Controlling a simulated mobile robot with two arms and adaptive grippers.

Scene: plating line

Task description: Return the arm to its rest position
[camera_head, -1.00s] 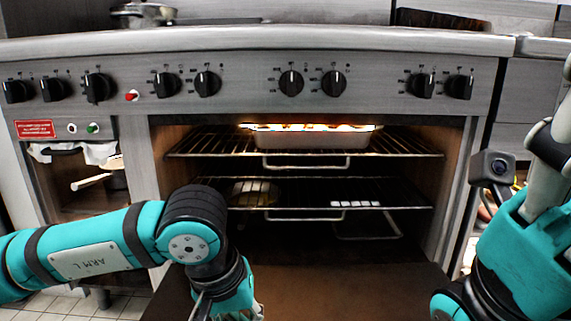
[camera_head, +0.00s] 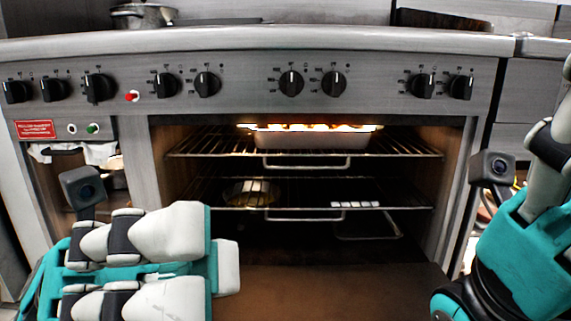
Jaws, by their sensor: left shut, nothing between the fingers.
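My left gripper (camera_head: 218,266) is at the lower left, in front of the oven's left side. Its white and black fingers point right, and it is shut with nothing held. Its small dark camera stands above it at the left. My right gripper (camera_head: 545,165) shows only partly at the right edge, with pale finger links and a teal body. Its fingertips are cut off by the frame, so its opening is hidden. Both grippers appear apart from the oven racks.
The oven (camera_head: 245,95) stands open, its brown door (camera_head: 330,290) lowered in front. A filled tray (camera_head: 310,140) sits on the upper rack (camera_head: 205,151). A round dish (camera_head: 250,193) and several small white pieces (camera_head: 355,204) are on the lower rack. A pot (camera_head: 143,14) stands on top.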

